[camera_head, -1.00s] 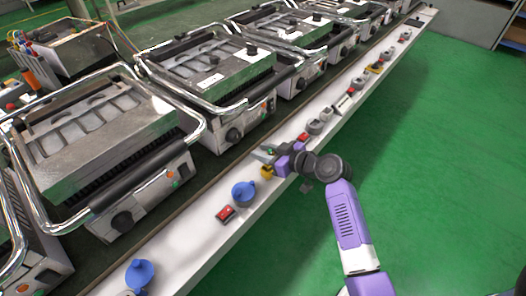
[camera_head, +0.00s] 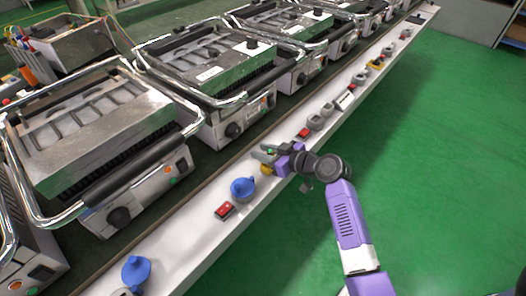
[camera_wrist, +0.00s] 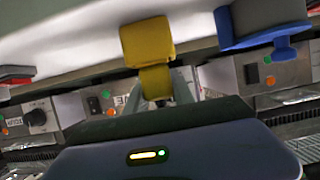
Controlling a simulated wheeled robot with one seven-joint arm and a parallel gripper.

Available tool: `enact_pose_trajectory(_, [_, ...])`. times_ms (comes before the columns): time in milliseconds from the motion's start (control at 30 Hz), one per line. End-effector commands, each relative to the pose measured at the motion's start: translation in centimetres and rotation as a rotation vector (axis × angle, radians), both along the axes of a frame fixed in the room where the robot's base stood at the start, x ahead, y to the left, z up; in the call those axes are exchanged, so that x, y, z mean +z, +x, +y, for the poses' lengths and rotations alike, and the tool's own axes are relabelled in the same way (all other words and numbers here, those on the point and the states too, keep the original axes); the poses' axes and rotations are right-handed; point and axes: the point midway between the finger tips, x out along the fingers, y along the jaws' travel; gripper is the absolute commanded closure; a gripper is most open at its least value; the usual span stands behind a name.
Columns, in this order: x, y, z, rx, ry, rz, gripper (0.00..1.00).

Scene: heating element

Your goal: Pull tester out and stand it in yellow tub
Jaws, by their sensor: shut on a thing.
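The yellow tub (camera_head: 267,169) sits on the pale bench strip, just in front of my gripper (camera_head: 268,151). In the wrist view the yellow tub (camera_wrist: 147,42) is at upper middle. A narrower yellow piece (camera_wrist: 155,82), which looks like the tester, shows directly against it, between the fingertips of my gripper (camera_wrist: 156,97). My gripper is shut on this piece. The fingers and the dark gripper body hide most of it. I cannot tell whether its end is inside the tub or only touching it.
A blue tub with a blue piece (camera_head: 242,187) stands close on the left, with a red switch (camera_head: 224,210) beyond it. Another red switch (camera_head: 303,132) and grey parts lie to the right. Contact grills (camera_head: 100,130) line the far side. Green floor (camera_head: 440,170) is clear.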

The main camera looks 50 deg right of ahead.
Motion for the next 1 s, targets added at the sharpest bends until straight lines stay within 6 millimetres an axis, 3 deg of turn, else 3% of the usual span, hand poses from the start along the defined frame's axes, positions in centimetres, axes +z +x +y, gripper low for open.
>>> enact_pose_trajectory(233, [-0.7,0.0,0.0,0.000,0.000,0.000,1.00])
enact_pose_trajectory(267, [-0.6,0.0,0.0,0.000,0.000,0.000,0.67])
enact_pose_trajectory(367, [-0.5,0.0,0.0,0.000,0.000,0.000,0.47])
enact_pose_trajectory(400, [-0.5,0.0,0.0,0.000,0.000,0.000,0.45])
enact_pose_trajectory(767, [-0.3,-0.5,0.0,-0.001,0.000,0.000,0.45])
enact_pose_trajectory(1000, [1.1,-3.9,-0.2,-0.003,0.000,0.001,0.45])
